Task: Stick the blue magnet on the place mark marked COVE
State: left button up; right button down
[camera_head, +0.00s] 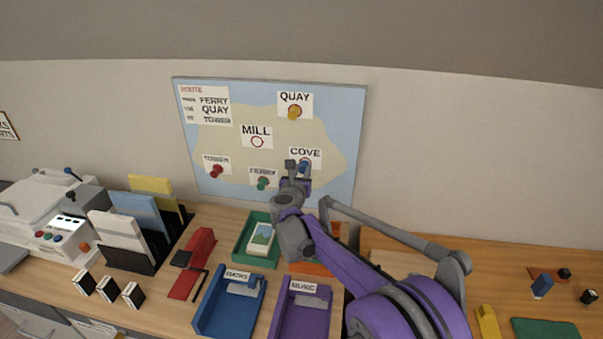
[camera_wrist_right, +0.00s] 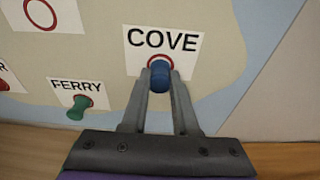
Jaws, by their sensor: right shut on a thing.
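The blue magnet (camera_wrist_right: 160,77) is between the fingertips of my right gripper (camera_wrist_right: 161,75), right in front of the red ring on the COVE card (camera_wrist_right: 187,43). I cannot tell whether it touches the board. In the head view the right gripper (camera_head: 298,167) is up at the map board (camera_head: 350,110), and a bit of the blue magnet (camera_head: 304,167) shows by the COVE card (camera_head: 309,153). The left gripper is not in view.
A yellow magnet (camera_head: 294,113) is at QUAY, a red one (camera_head: 216,171) at TOWER, and a green one (camera_head: 263,183) at FERRY. The MILL ring (camera_head: 257,142) is bare. Trays, including a blue one (camera_head: 207,318), and a red stapler-like thing (camera_head: 192,262) stand on the desk below.

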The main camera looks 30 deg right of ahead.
jog(key=shift+w+d, duration=0.25)
dwell(0.8)
jog(key=c, duration=0.6)
grip_release()
jog(key=f+v, duration=0.1)
jog(key=v, duration=0.6)
dwell(0.4)
jog(key=shift+a, duration=0.1)
dwell(0.3)
